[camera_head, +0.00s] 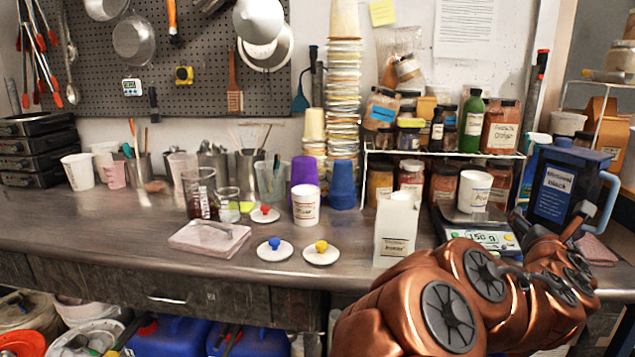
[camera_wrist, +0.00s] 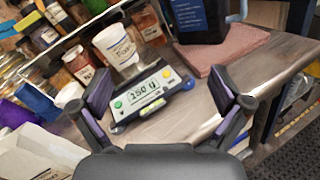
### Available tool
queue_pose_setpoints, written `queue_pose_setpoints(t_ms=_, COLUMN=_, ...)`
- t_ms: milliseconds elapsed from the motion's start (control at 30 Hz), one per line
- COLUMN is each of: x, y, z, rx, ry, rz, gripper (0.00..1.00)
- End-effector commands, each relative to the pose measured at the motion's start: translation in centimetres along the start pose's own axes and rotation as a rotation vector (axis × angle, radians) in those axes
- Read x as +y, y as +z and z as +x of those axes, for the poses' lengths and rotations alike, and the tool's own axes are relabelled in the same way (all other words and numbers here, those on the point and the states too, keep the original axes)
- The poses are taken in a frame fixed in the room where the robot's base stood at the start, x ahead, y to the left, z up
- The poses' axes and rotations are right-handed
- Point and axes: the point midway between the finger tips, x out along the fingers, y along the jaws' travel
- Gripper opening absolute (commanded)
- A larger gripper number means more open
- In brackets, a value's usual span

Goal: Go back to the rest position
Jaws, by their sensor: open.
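My gripper (camera_wrist: 168,104) is open and empty in the wrist view, its two purple-padded fingers spread wide over the bench. A scale (camera_wrist: 150,93) with a lit green display stands beyond the fingers and also shows in the head view (camera_head: 482,240). A white labelled cup (camera_wrist: 116,45) stands upright on the scale's plate and also shows in the head view (camera_head: 474,191). The gripper is apart from both. In the head view my copper arm reaches in from the bottom right, and the gripper end is largely hidden there.
A dark blue labelled jug (camera_head: 566,185) stands right of the scale, near a pinkish cloth (camera_wrist: 228,65). A white box (camera_head: 396,230) stands left of the scale. Lids with red, blue and yellow knobs (camera_head: 321,252) lie farther left. A jar shelf (camera_head: 445,154) stands behind.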

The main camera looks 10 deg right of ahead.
Motion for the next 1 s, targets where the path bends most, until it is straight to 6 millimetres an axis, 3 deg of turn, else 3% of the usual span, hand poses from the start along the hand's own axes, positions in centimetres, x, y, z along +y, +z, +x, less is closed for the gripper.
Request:
queue_pose_setpoints(t_ms=267, x=-1.5, y=-2.9, z=-2.7, rx=0.049, ry=-0.216, rz=0.478, gripper=1.00)
queue_pose_setpoints(t_ms=567, x=-2.2, y=-10.7, z=-8.8, rx=0.150, ry=-0.555, rz=1.023, gripper=1.00)
queue_pose_setpoints(t_ms=767, x=-1.4, y=-17.0, z=-15.2, rx=0.227, ry=-0.848, rz=1.297, gripper=1.00)
queue_pose_setpoints(t_ms=1000, x=0.2, y=-23.4, z=-25.6, rx=0.288, ry=-1.265, rz=1.475, gripper=1.00)
